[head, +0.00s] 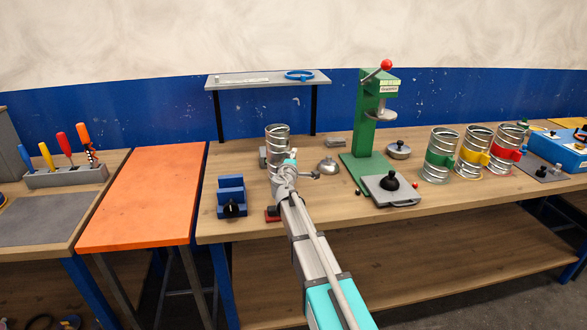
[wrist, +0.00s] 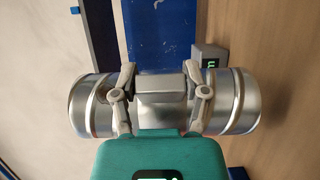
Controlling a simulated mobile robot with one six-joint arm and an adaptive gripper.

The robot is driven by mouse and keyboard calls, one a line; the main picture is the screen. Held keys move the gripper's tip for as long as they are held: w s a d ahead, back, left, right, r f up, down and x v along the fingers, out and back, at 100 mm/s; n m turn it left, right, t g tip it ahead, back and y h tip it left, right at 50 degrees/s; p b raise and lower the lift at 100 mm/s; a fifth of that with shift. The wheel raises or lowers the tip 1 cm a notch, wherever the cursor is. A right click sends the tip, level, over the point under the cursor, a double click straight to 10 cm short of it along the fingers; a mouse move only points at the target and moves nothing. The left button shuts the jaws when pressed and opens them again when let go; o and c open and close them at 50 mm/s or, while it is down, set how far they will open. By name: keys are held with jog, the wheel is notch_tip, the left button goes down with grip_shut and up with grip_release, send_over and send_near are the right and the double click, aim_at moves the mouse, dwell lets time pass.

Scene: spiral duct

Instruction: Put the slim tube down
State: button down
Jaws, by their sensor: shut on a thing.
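The slim tube (head: 277,138) is a silver ribbed metal duct, upright over the left part of the middle bench. In the wrist view the tube (wrist: 238,100) lies across the picture, with a grey block (wrist: 162,82) at its middle. My gripper (head: 289,165) is at the near side of the tube. In the wrist view my gripper (wrist: 162,95) has its fingers on either side of the grey block, shut on the tube. My arm hides the tube's lower end in the head view, so I cannot tell whether it touches the bench.
A blue block fixture (head: 231,196) stands left of the tube, and a red pad (head: 272,214) lies near its foot. A small domed metal part (head: 328,167) and a green press (head: 369,130) stand to the right. A shelf (head: 250,84) rises behind. The orange table (head: 145,195) is bare.

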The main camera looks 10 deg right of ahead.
jog(key=shift+w+f+b, duration=0.15)
jog(key=shift+f+b, duration=1.35)
jog(key=shift+f, duration=0.3)
jog(key=shift+c, duration=0.5)
grip_release()
jog(key=v, duration=1.2)
